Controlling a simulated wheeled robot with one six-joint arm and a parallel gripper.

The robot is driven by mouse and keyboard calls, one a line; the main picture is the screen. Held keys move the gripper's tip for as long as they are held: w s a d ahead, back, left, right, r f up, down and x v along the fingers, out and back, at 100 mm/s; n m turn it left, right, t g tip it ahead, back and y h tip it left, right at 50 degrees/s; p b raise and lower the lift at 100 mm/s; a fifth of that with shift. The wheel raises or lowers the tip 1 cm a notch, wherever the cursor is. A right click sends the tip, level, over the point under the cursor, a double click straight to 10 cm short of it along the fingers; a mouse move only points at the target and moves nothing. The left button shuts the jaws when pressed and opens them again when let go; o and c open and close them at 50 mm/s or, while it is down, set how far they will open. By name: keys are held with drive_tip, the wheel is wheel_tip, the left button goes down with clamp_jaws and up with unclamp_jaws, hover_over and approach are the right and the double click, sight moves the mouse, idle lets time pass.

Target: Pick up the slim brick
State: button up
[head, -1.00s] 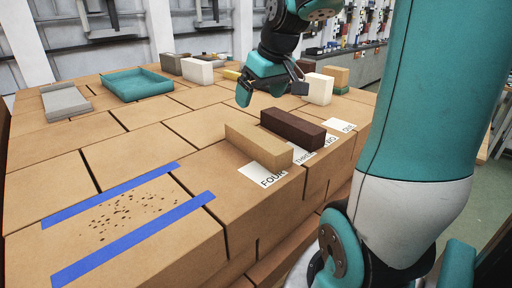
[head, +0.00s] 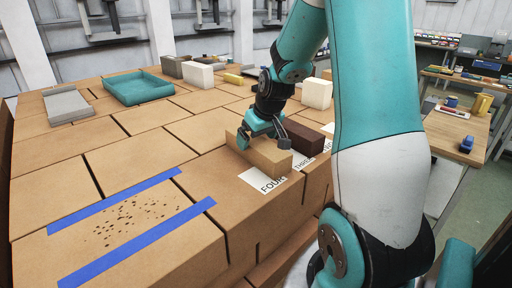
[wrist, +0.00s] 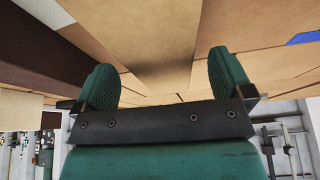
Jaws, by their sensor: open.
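A slim tan brick (head: 265,157) stands on the brick stack beside the white card marked FOUR (head: 262,181). My gripper (head: 263,138) is open right over it, one finger on the near-left side and the other toward the dark brown brick. In the wrist view the tan brick (wrist: 165,72) shows between the two spread fingers. I cannot tell whether either finger touches it.
The dark brown brick (head: 305,138) stands close to the right of the tan one. Blue tape strips (head: 140,242) border a speckled patch at front left.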

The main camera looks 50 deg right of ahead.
sight(256, 140)
drive_tip(key=shift+p+x, duration=0.35)
drive_tip(key=shift+x, duration=1.5)
drive_tip(key=c, duration=1.3)
drive_tip(key=shift+c, duration=0.5)
drive_tip(key=shift+r, duration=0.15)
